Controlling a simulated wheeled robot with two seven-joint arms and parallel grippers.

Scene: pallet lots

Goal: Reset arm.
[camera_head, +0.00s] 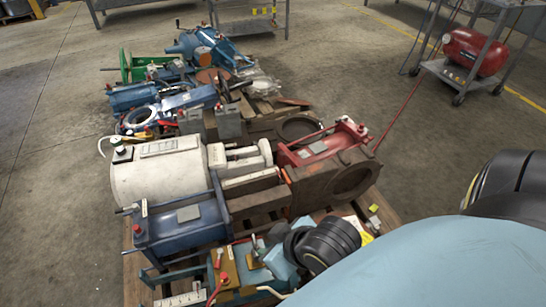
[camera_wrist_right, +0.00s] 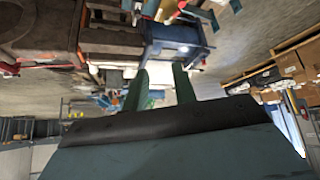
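My right arm (camera_head: 420,262), light blue with black ribbed joints, comes in from the lower right in the head view. Its wrist reaches over the near edge of the loaded pallet, and the fingers are hard to make out there among the parts. In the right wrist view my right gripper (camera_wrist_right: 160,78) shows two green fingers standing apart with a clear gap between them. Nothing is held between them. My left arm and left gripper are not in view.
The pallet holds a white cylinder (camera_head: 160,174), a blue machine (camera_head: 180,228), a red-and-brown machine (camera_head: 330,172) and tools. More machine parts lie behind. A red compressor (camera_head: 474,52) sits on a cart at the right.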

